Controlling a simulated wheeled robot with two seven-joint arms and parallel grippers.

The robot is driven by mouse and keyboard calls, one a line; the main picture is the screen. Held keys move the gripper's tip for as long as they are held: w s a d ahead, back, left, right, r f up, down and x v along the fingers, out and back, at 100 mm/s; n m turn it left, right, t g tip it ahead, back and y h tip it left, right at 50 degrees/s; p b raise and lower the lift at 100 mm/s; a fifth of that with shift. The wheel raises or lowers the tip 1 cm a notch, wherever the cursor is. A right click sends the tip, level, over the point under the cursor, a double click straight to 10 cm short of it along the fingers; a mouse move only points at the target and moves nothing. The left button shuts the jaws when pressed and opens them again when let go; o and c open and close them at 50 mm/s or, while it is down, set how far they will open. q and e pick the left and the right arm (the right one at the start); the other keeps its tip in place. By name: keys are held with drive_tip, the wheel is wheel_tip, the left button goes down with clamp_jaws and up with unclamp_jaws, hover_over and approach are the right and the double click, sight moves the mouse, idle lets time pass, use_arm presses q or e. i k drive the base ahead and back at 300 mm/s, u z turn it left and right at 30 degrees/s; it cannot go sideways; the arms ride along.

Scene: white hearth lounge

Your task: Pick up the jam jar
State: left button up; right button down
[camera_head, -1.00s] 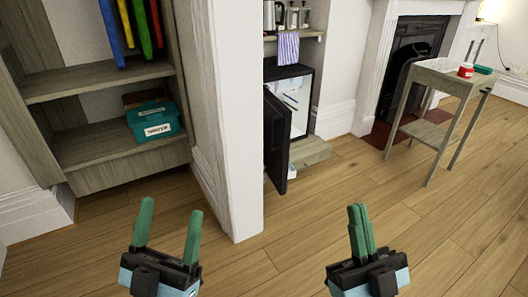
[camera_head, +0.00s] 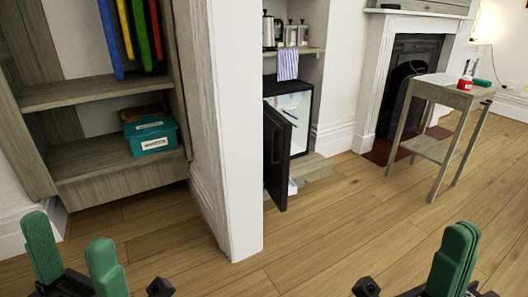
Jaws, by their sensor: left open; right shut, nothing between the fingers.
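I cannot pick out the jam jar with certainty. A small red item (camera_head: 465,83) stands on the wooden side table (camera_head: 440,87) at the right, too small to identify. The black mini fridge (camera_head: 276,150) stands in the alcove with its door partly open; its pale inside (camera_head: 298,110) shows only in part. My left gripper (camera_head: 70,240) is open and empty at the lower left. My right gripper (camera_head: 456,245) is shut and empty at the lower right. Both are in the foreground, well short of the fridge and the side table.
A shelf unit (camera_head: 115,92) at the left holds colored binders (camera_head: 135,32) and a teal box (camera_head: 151,136). A white wall end (camera_head: 236,150) juts out between it and the fridge. A fireplace (camera_head: 408,70) is behind the side table. The wooden floor (camera_head: 320,225) in the middle is clear.

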sight(463, 85)
drive_tip(key=z, duration=1.3)
